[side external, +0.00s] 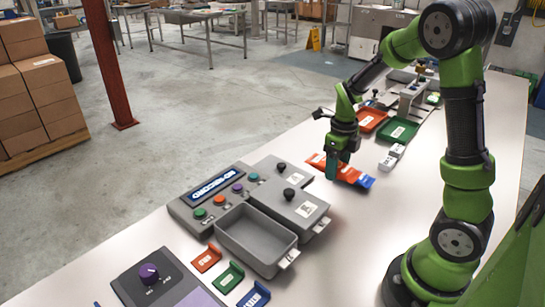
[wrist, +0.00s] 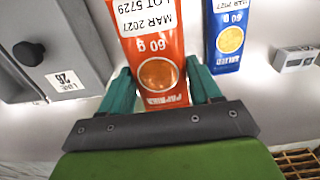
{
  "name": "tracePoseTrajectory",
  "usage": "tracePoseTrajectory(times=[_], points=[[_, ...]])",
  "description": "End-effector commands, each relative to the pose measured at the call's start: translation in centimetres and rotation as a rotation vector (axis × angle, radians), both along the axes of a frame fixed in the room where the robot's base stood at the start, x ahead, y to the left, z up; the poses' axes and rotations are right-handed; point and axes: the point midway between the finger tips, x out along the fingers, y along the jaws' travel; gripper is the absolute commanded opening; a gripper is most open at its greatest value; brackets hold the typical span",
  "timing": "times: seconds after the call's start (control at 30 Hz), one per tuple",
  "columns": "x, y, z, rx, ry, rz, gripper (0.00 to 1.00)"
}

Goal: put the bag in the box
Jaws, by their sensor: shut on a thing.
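My gripper (side external: 332,172) is shut on an orange bag (side external: 317,159), with its teal fingers on either side of the bag. In the wrist view, the orange bag (wrist: 152,55) lies between the fingers (wrist: 160,92), with a white label reading "MAR 2027 LOT 5729". Whether it is clear of the table I cannot tell. A blue bag (side external: 366,182) lies to the right, and also shows in the wrist view (wrist: 228,38). An open grey box (side external: 243,253) stands left of and nearer than the gripper. It looks empty. Beside it is a lidded grey box (side external: 290,206) with a black knob.
A grey control panel (side external: 205,198) with coloured buttons and a display stands behind the boxes. Red, green and blue holders (side external: 229,277) lie in front. White small boxes (side external: 391,158), a green tray (side external: 398,132) and a red tray (side external: 368,121) lie farther back. Table between gripper and lidded box is clear.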

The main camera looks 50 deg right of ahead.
Motion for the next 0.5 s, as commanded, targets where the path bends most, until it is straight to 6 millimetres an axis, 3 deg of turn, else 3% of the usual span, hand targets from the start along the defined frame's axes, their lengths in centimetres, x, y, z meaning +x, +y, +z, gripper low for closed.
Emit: tracePoseTrajectory(times=[0.43,0.5], points=[[0.1,0.0,9.1,-0.001,-0.006,0.001,0.33],[0.7,1.3,8.9,0.001,0.002,0.007,0.33]])
